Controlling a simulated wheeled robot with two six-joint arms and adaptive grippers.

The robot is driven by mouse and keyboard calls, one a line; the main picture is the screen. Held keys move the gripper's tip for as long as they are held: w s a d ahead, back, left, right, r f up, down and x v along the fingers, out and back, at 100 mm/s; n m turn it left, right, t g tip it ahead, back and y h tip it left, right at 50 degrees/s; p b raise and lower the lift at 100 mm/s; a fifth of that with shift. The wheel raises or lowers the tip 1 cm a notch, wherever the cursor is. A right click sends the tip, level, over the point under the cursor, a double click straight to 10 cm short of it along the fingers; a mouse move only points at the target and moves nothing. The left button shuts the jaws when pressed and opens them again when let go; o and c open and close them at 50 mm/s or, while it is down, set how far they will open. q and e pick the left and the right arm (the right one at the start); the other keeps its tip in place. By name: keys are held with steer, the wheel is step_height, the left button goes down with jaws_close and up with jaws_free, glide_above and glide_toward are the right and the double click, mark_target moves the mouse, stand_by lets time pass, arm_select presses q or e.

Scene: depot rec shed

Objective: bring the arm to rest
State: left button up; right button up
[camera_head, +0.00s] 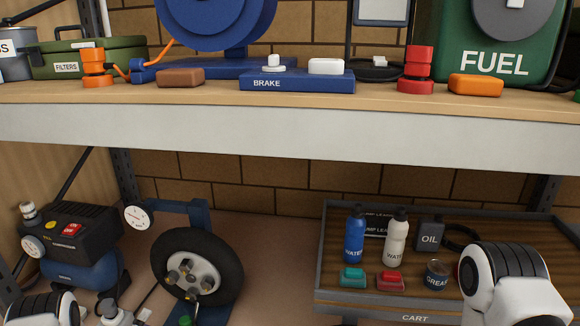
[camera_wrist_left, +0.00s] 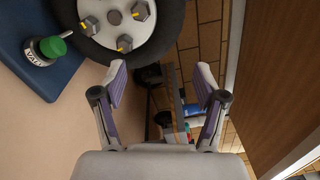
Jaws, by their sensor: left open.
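My left gripper (camera_wrist_left: 161,82) is open in the left wrist view, its two fingers spread apart with nothing between them. Beyond the fingertips is the black-tyred wheel (camera_wrist_left: 142,52) with several grey lug nuts; I cannot tell how far off it is. A white and black link of my right arm rises at the bottom right, in front of the cart's right part. My right gripper is out of view.
A compressor (camera_head: 72,240) stands left of the wheel. A cart (camera_head: 385,312) at right holds bottles, an oil can and a grease tin. A shelf (camera_head: 300,135) with BRAKE and FUEL items crosses above. A green-capped valve container (camera_wrist_left: 45,50) sits on a blue base (camera_wrist_left: 18,62).

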arm_select(q)
steer(key=w+d+r+h+p, duration=0.1)
steer(key=d+r+p, duration=0.4)
steer(key=r+p, duration=0.3)
steer(key=w+d+r+h+p, duration=0.1)
steer(key=d+r+p, duration=0.4)
steer(key=r, duration=0.6)
steer(key=s+d+r+n+g+p, duration=0.45)
steer(key=d+r+p, duration=0.45)
steer(key=p, duration=0.6)
steer(key=s+r+n+g+y+p, duration=0.1)
steer(key=s+n+g+p, duration=0.2)
steer(key=s+n+g, duration=0.4)
steer(key=s+r+n+g+y+p, duration=0.2)
steer(key=s+n, duration=0.9)
steer(key=s, duration=1.5)
steer(key=g+p, duration=0.2)
steer(key=g, duration=0.2)
steer(key=shift+d+r+g+y, duration=0.25)
steer(key=shift+r+g+y, duration=0.05)
steer(key=shift+g, duration=0.05)
